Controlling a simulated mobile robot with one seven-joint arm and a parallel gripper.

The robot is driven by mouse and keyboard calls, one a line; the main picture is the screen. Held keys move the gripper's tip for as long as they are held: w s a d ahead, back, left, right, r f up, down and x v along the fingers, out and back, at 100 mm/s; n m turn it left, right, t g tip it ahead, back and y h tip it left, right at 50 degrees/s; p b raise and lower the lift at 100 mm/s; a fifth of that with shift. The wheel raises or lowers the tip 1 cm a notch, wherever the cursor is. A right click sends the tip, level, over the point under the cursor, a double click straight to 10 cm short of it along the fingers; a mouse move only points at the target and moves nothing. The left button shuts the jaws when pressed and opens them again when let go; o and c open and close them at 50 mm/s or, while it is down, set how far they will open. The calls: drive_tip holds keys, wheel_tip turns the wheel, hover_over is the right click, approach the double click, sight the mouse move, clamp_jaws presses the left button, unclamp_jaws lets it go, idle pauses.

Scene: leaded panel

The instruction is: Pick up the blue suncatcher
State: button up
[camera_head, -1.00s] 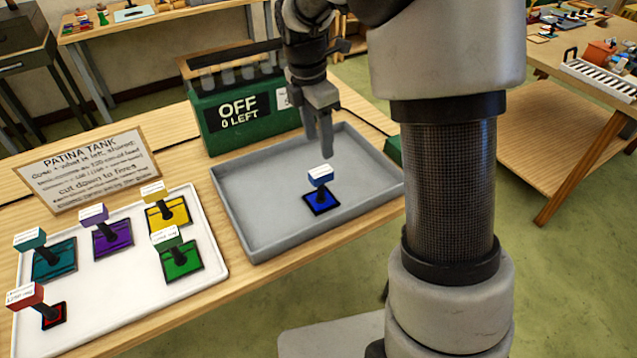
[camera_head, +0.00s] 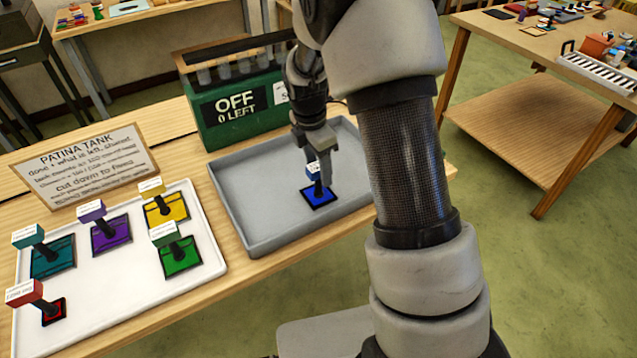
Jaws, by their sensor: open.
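The blue suncatcher (camera_head: 320,194) lies in the grey tray (camera_head: 246,240). It is a small dark-edged blue square with a black stem and a white-topped block standing up from it. My gripper (camera_head: 322,172) points down at the block and is open. Its fingers overlap the block in the picture and hide part of it. I cannot tell whether the block is between the fingers or whether they touch it.
A white tray (camera_head: 120,290) at left holds several coloured suncatchers with similar handles. A green tank (camera_head: 235,105) reading "OFF 0 LEFT" stands behind the grey tray. A "PATINA TANK" sign (camera_head: 82,165) stands at left. The grey tray's left part is bare.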

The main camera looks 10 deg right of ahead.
clamp_jaws()
drive_tip(key=shift+r, duration=0.15)
